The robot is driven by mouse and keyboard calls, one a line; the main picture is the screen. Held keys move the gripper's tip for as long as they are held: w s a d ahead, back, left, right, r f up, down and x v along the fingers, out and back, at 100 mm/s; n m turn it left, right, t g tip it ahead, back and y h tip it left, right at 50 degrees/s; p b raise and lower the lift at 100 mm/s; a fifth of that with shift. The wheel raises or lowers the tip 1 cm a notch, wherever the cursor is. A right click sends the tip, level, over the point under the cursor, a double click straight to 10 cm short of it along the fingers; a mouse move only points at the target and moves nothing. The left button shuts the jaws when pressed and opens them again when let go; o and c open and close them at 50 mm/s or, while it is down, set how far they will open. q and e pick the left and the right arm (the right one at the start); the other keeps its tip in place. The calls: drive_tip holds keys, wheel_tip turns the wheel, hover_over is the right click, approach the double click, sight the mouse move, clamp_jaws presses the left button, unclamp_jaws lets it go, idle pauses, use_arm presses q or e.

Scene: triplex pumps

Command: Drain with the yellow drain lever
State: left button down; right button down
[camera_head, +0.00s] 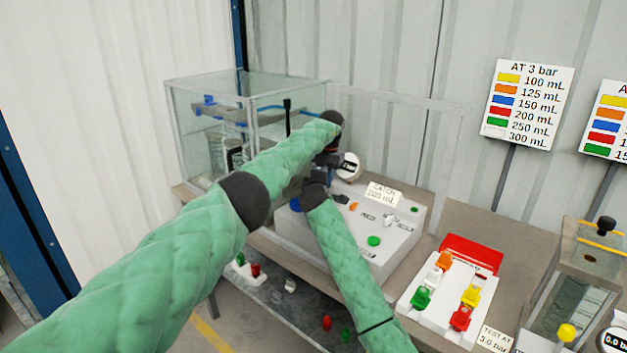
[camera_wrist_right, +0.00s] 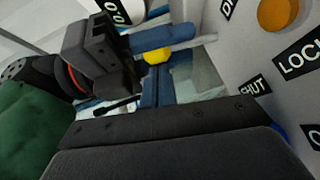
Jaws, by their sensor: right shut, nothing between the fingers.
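The yellow ball knob of the drain lever (camera_wrist_right: 158,56) shows in the right wrist view; in the head view my arms hide it. My right gripper (camera_wrist_right: 157,72) has blue fingers pressed together, with their tips just below the knob in the picture; I cannot tell if they touch it. My left gripper (camera_wrist_right: 190,36) has a black body and blue fingers that pass just above the knob. I cannot tell whether its fingers are open. In the head view both grippers are close together beside the gauge (camera_head: 348,166), mostly hidden by my arms.
The control box (camera_head: 400,240) has a "CATCH 200 mL" label (camera_head: 383,192), an orange knob (camera_wrist_right: 280,14) and a green button (camera_head: 373,241). A glass tank (camera_head: 205,125) stands behind. At right are a tray of coloured clips (camera_head: 425,313) and another pump with a yellow knob (camera_head: 567,333).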

use_arm(q)
drive_tip(key=shift+r, duration=0.1)
drive_tip(key=c, duration=1.1)
unclamp_jaws()
drive_tip(key=shift+a, duration=0.1)
drive_tip(key=shift+c, duration=0.2)
